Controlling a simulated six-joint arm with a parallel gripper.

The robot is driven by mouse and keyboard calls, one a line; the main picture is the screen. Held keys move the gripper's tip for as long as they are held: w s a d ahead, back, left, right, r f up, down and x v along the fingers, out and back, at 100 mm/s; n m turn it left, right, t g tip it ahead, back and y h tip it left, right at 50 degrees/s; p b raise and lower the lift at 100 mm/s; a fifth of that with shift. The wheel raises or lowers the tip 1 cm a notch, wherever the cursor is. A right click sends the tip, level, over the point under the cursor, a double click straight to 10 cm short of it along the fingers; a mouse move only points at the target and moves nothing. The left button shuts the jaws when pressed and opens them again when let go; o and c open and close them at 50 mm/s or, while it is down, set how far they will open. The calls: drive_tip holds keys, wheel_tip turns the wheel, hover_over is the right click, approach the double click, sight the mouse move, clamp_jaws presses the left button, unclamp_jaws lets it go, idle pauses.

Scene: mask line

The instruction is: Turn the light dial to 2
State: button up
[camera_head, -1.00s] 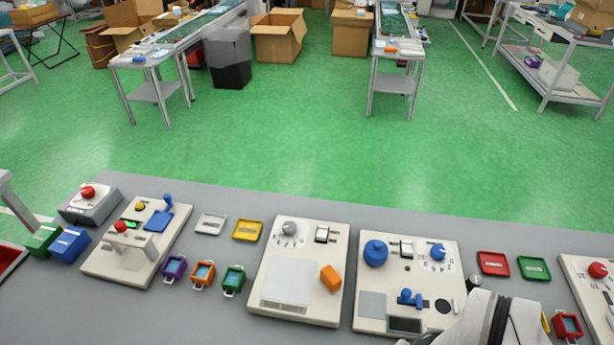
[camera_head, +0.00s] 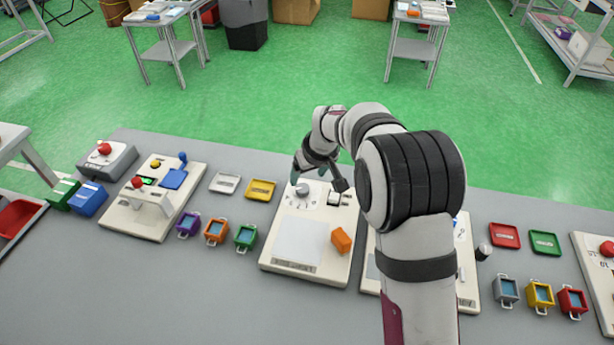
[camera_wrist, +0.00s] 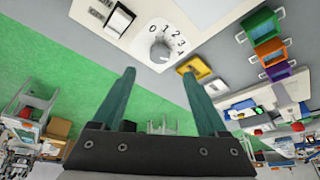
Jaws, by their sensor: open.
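The light grey dial (camera_head: 302,189) is near the back of a cream panel (camera_head: 281,262) that has a white square plate. In the wrist view the dial (camera_wrist: 160,51) has the numbers 0 to 4 in an arc beside it; I cannot tell which number it points to. My gripper (camera_wrist: 159,73) is open, with its two teal fingers spread apart on either side of the dial's line in the wrist view. Nothing is between the fingers, and they appear apart from the dial. In the head view my gripper (camera_head: 309,172) is over the panel's back edge, partly hidden by my wrist.
A rocker switch (camera_wrist: 119,19) is next to the dial. An orange block (camera_head: 341,240) lies on the same panel. A yellow tray (camera_head: 260,190) is just left of it. My arm covers much of the panel to the right.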

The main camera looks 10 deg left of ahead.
sight(303, 189)
drive_tip(key=x, duration=0.8)
drive_tip(key=shift+w+f, duration=0.1)
drive_tip(key=shift+f, duration=0.15)
clamp_jaws()
